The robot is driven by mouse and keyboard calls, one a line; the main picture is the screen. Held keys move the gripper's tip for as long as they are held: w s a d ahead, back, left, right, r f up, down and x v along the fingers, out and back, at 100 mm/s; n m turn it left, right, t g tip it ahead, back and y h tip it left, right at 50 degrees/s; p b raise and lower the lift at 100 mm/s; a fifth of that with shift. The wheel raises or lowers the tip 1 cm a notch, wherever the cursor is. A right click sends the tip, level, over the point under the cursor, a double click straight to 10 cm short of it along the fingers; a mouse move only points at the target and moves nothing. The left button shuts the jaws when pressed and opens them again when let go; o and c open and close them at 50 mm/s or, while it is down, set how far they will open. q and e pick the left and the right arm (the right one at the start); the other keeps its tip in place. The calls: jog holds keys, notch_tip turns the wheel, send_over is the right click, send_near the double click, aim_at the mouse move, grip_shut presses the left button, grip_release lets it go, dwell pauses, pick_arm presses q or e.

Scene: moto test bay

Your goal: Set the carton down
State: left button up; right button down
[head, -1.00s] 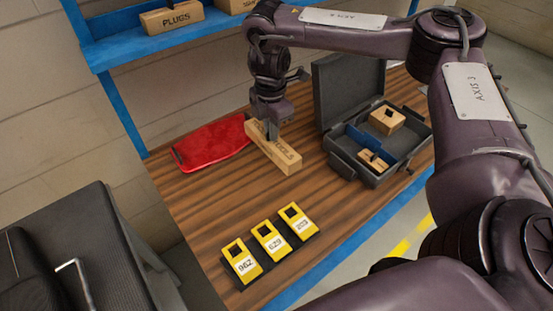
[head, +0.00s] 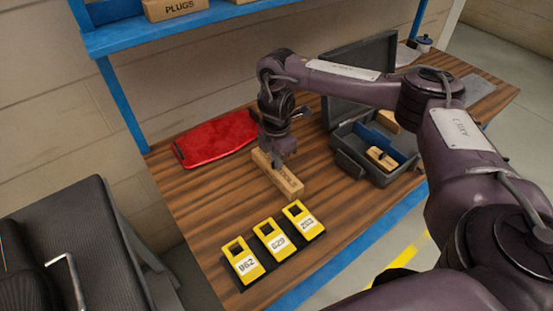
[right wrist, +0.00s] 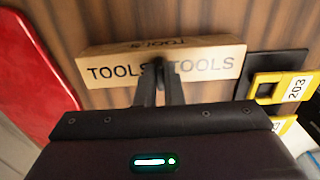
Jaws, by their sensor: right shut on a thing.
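The carton (head: 284,184) is a long tan box. It lies level at the bench, between the red panel and the yellow devices. I cannot tell whether its underside touches the wood. In the right wrist view the carton (right wrist: 100,68) shows "TOOLS" on its side and top. My right gripper (head: 277,158) points down from above and is shut on the carton's middle. Its two dark fingers (right wrist: 159,75) cover part of the lettering in the wrist view. My left gripper is out of view.
The wooden bench (head: 215,205) has a red panel (head: 215,138) at the back, an open grey case (head: 350,165) to the right and yellow devices (head: 270,239) in front. A blue shelf (head: 140,35) is above. Bare wood lies left of the carton.

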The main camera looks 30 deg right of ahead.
jog(key=c, duration=1.6)
grip_release()
jog(key=shift+f, duration=0.1)
jog(key=shift+o, duration=0.2)
notch_tip(320, 180, up, 12)
jog(key=p, duration=0.4)
jog(key=shift+r, duration=0.2)
